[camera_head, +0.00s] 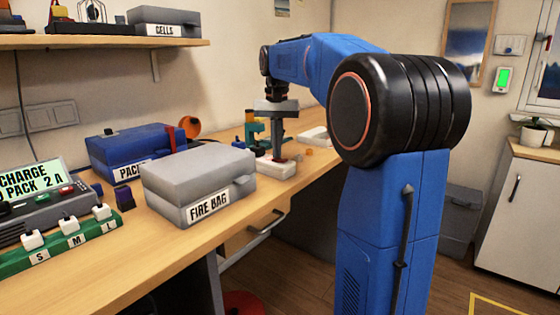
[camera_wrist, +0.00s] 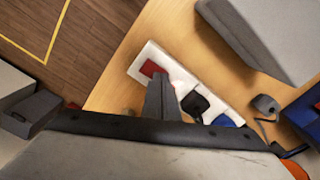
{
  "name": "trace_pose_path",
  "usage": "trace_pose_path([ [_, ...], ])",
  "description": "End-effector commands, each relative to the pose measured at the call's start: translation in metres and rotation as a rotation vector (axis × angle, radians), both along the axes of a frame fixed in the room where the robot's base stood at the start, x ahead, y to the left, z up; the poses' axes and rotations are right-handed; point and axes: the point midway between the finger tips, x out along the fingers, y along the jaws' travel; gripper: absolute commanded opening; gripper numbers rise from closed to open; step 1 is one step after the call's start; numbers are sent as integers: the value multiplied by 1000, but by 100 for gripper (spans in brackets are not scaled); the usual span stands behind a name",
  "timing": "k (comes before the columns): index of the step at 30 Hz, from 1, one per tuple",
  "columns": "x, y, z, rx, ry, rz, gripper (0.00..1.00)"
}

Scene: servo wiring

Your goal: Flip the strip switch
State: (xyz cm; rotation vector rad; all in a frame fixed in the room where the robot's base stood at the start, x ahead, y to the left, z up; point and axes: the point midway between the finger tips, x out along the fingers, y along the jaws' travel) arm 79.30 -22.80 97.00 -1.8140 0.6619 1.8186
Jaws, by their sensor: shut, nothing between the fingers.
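A white strip (camera_wrist: 176,66) lies on the wooden bench in the wrist view. It carries a red switch (camera_wrist: 151,69) at its upper left end, a black piece (camera_wrist: 195,103) in the middle and a blue piece (camera_wrist: 224,121) at the other end. My gripper (camera_wrist: 160,80) is shut and empty, its tip over the strip beside the red switch; I cannot tell whether they touch. In the head view my gripper (camera_head: 278,156) points down at the white strip (camera_head: 274,170), and the switch cannot be made out there.
A grey fire bag box (camera_head: 197,180) stands just left of the strip. A blue pack box (camera_head: 135,150) is behind it. A green board (camera_head: 62,245) and a charger (camera_head: 38,200) lie further left. The bench's front edge is close to the strip.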

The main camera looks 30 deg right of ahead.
Motion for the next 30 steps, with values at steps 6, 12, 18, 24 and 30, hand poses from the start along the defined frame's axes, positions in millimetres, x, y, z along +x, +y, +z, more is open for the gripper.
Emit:
trace_pose_path([
  [6, 0, 0, 15, -1, -2, 0, 0],
  [12, 0, 0, 28, -1, -2, 0, 0],
  [18, 1, 0, 41, -1, -3, 0, 0],
  [24, 1, 0, 54, -1, -3, 0, 0],
  [30, 0, 0, 65, -1, -3, 0, 0],
])
